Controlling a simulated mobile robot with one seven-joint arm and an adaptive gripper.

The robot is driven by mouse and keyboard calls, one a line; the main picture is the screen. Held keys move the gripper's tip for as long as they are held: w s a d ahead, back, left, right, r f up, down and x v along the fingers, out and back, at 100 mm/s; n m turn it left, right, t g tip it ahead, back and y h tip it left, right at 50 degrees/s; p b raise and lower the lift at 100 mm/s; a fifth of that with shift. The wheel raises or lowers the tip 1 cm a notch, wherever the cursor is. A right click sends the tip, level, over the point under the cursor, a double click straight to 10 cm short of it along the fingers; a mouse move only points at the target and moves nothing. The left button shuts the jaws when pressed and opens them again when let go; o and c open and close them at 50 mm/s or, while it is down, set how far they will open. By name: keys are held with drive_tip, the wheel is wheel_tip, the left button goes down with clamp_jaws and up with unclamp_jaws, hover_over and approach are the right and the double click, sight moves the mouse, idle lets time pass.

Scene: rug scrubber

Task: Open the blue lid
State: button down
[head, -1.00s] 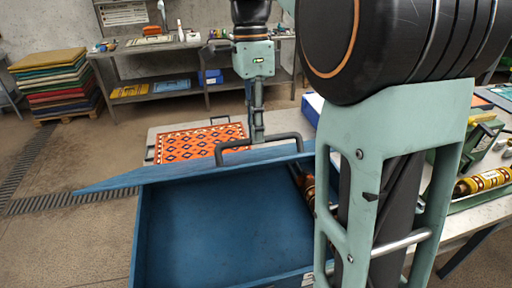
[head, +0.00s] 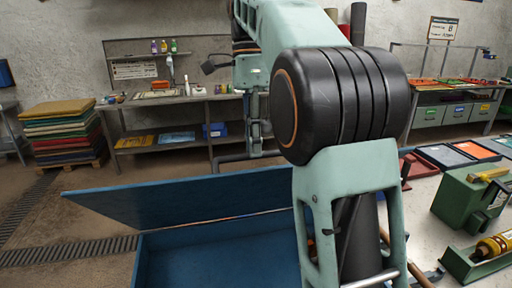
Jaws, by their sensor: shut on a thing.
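The blue lid (head: 185,207) is raised and tilted over the back of the blue box (head: 220,262). The open inside of the box shows below it. A dark bar handle (head: 228,159) stands at the lid's top edge. My gripper (head: 257,150) is shut on this handle, its fingers partly hidden by the lid edge and my arm. My arm covers the right end of the lid and box.
A green machine (head: 468,200) and a yellow roll (head: 494,246) stand on the table at right. A workbench (head: 195,100) is behind, and stacked rugs (head: 62,135) lie at left. Open floor lies left of the box.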

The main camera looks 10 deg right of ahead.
drive_tip(key=shift+w+f, duration=0.5)
drive_tip(key=shift+f, duration=0.2)
drive_tip(key=c, duration=2.3)
unclamp_jaws()
drive_tip(key=shift+w, duration=0.1)
drive_tip(key=o, duration=0.3)
drive_tip(key=shift+w+f, duration=0.15)
drive_tip(key=shift+w, duration=0.3)
drive_tip(key=shift+o, duration=0.2)
drive_tip(key=shift+s, duration=0.15)
